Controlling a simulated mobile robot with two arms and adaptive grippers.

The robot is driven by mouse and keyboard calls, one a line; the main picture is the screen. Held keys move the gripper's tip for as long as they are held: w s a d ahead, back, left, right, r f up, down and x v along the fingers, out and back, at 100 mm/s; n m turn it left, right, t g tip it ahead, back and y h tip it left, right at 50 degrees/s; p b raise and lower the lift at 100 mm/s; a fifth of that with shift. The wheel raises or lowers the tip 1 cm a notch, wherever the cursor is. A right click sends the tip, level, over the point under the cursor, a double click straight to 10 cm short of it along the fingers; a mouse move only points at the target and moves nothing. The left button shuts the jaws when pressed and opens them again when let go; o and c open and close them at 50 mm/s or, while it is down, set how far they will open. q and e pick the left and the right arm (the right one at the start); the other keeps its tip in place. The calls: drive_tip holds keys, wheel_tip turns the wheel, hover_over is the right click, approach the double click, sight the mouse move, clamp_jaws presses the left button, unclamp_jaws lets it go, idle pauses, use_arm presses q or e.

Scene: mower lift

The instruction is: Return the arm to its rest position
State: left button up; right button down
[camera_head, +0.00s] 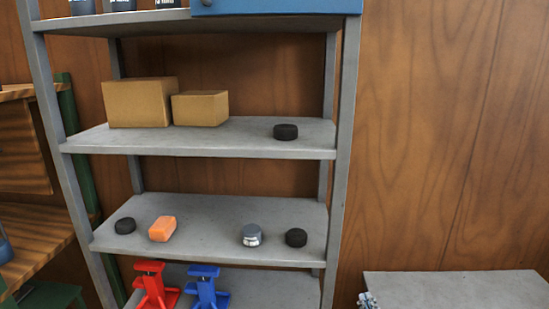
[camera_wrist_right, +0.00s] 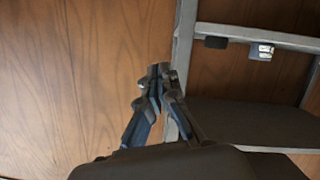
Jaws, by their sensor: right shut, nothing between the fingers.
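My right gripper (camera_head: 367,300) shows only as a small metallic tip at the bottom edge of the head view, between the shelf's right post and a grey surface. In the right wrist view its fingers (camera_wrist_right: 158,75) are closed together and empty, in front of the wood wall. They overlap the shelf post in that picture; I cannot tell the gap. My left gripper is not in view.
A grey metal shelf (camera_head: 344,130) holds cardboard boxes (camera_head: 138,103), black pucks (camera_head: 286,132), an orange block (camera_head: 162,229), a silver-lidded jar (camera_head: 251,236), and red (camera_head: 152,285) and blue (camera_head: 206,288) stands. A grey surface (camera_head: 460,290) lies lower right. The wall right of the shelf is bare.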

drive_tip(key=s+f+g+y, duration=0.1)
drive_tip(key=s+f+g, duration=0.4)
drive_tip(key=s, duration=0.4)
drive_tip(key=s+f+g+y, duration=0.1)
drive_tip(key=s+f+g, duration=0.1)
drive_tip(key=s+f, duration=0.65)
drive_tip(key=s+f+g+y, duration=0.1)
drive_tip(key=s+f+g, duration=0.35)
drive_tip(key=s, duration=0.55)
wheel_tip(320, 180, down, 28)
drive_tip(key=s, duration=0.2)
drive_tip(key=s+d+f+g, duration=0.1)
drive_tip(key=s+d+f, duration=0.1)
drive_tip(key=s+f, duration=0.5)
drive_tip(key=s+d+f+g, duration=0.1)
drive_tip(key=s+f, duration=0.6)
drive_tip(key=s, duration=0.2)
drive_tip(key=shift+s+d+f+h, duration=0.25)
drive_tip(key=shift+d+f+h, duration=0.05)
drive_tip(key=shift+d, duration=0.1)
